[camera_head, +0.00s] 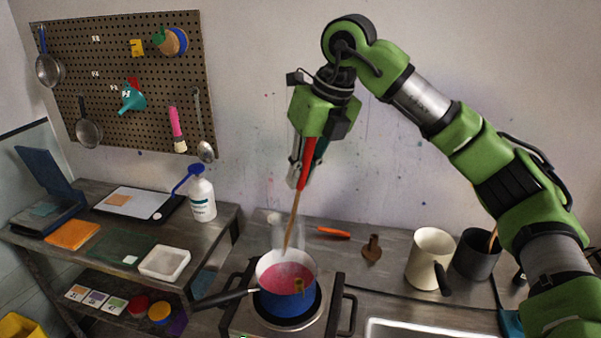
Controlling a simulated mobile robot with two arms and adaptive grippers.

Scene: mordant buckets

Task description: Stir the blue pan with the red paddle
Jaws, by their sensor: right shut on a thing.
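The blue pan (288,300) sits on a round burner, with a dark handle pointing left. It holds pink-red liquid, and a small yellowish-brown thing shows at its right inside. My right gripper (299,178) is above the pan, pointing down. It is shut on the red paddle (306,165), whose upper part is red and lower part is bare wood. The paddle hangs nearly upright, and its lower end is at the pan's far side. I cannot tell whether its tip touches the liquid. My left gripper is not in view.
A cream pitcher (428,262) and a dark grey pot (474,256) stand to the right. An orange-handled tool (333,232) and a brown object (372,249) lie behind the pan. A white bottle (202,198) stands on the left bench. A pegboard (120,70) hangs on the wall.

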